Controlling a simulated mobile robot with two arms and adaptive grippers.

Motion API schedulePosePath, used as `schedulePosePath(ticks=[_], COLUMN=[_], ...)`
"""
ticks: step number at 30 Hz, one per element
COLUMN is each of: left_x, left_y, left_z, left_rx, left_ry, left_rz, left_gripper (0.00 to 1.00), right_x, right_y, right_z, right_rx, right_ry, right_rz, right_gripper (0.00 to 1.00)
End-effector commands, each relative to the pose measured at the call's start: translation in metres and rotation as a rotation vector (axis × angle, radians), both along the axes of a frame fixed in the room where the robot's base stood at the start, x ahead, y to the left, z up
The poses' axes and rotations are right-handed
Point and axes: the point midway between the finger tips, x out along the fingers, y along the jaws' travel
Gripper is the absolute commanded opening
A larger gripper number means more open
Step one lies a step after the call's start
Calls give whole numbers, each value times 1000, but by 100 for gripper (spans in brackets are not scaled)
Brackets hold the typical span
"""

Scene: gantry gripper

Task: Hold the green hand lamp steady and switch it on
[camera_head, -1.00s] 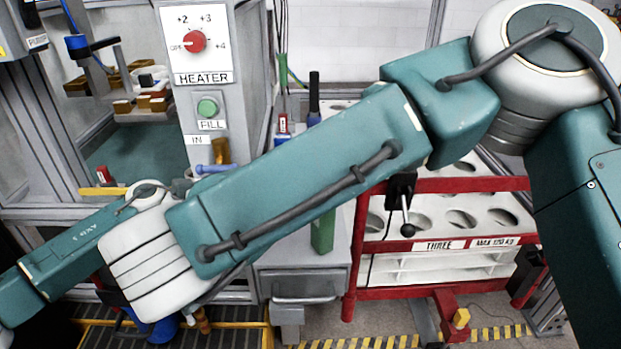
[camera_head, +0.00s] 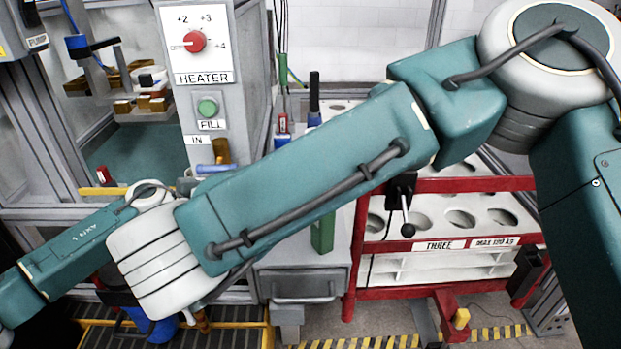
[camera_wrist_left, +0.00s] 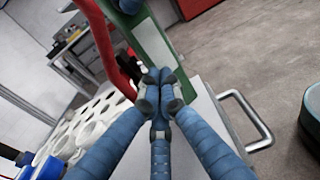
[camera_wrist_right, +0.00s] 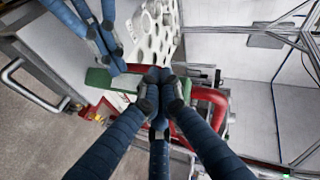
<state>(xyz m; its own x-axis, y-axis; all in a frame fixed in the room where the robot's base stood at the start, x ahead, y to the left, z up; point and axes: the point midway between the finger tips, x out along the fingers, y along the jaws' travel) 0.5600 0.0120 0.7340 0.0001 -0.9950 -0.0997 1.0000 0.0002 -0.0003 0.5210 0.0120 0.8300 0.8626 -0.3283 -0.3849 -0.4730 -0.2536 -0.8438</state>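A green bar-shaped body, which looks like the hand lamp (camera_head: 323,232), stands upright beside the red cart in the head view, its middle hidden behind my arm. In the left wrist view the lamp (camera_wrist_left: 148,42) runs up behind the fingertips of my left gripper (camera_wrist_left: 160,92). Those fingers are together; whether they touch it is unclear. My left gripper (camera_wrist_right: 112,62) shows there over the lamp. The switch cannot be made out.
A red cart (camera_head: 440,185) with white holed shelves stands right of a grey drawer cabinet (camera_head: 300,285). A grey heater panel (camera_head: 207,120) with a red knob and green button stands left. My arm crosses the head view. Red tubing (camera_wrist_right: 215,105) is close to my right gripper.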

Motion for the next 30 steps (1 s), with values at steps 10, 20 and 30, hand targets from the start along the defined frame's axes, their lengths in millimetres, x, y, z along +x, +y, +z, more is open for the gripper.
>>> schedulePosePath(ticks=[10, 20, 30], left_x=[0, 0, 0], left_y=[0, 0, 0], left_z=[0, 0, 0], left_rx=[0, 0, 0], left_ry=[0, 0, 0], left_rz=[0, 0, 0], left_gripper=[0, 0, 0], right_x=[1, 3, 5], right_y=[-2, -5, -8], right_z=[0, 1, 1], right_rx=[1, 1, 1], right_ry=[0, 0, -1], right_rz=[0, 0, 0], right_gripper=[0, 0, 0])
